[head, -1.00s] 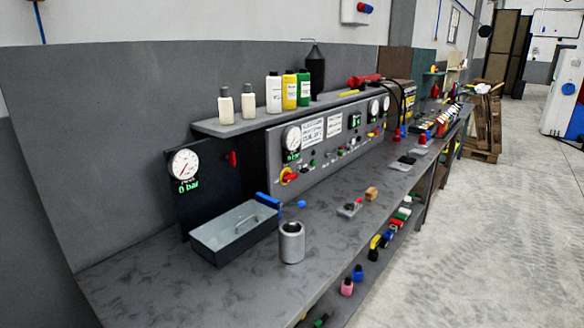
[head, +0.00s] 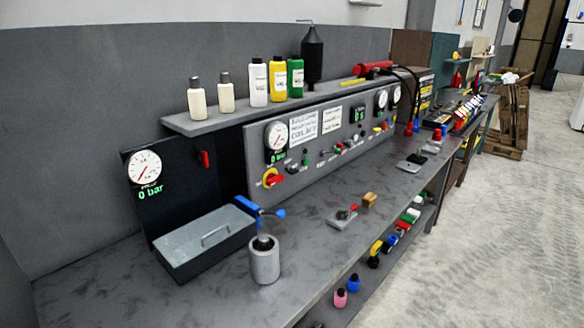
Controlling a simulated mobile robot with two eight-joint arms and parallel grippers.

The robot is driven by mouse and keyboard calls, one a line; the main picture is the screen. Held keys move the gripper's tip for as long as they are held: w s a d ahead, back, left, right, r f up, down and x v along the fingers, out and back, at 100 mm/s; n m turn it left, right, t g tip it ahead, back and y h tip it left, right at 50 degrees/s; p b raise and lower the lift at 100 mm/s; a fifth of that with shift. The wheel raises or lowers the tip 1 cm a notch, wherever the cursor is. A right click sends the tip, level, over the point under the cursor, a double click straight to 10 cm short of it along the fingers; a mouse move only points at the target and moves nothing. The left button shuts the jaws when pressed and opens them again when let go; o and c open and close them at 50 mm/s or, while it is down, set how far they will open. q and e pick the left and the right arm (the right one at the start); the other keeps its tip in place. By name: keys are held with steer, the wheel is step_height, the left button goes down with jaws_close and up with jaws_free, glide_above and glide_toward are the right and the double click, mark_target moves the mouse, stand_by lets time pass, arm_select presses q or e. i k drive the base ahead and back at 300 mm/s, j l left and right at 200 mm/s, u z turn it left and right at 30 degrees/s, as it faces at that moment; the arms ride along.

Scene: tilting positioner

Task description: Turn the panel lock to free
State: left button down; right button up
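The grey control panel (head: 298,182) stands along the back of the workbench, under the shelf. A red rotary handle on a yellow disc (head: 271,178) sits at its lower left and looks like the panel lock; its position marking is too small to read. Several small knobs and buttons (head: 345,145) line the panel's lower half. The panel's left gauge (head: 276,135) has a green readout below it. Neither of my grippers shows in the head view.
Bottles (head: 258,82) stand on the shelf (head: 195,127). Open floor lies at right.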

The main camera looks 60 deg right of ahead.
mark_target(292, 172)
steer(key=l, duration=0.55)
steer(key=k+l, duration=0.1)
steer(key=l, duration=0.4)
steer(key=l+u, duration=0.1)
steer(key=l, duration=0.45)
steer(key=k+l, duration=0.15)
steer(key=l, duration=0.4)
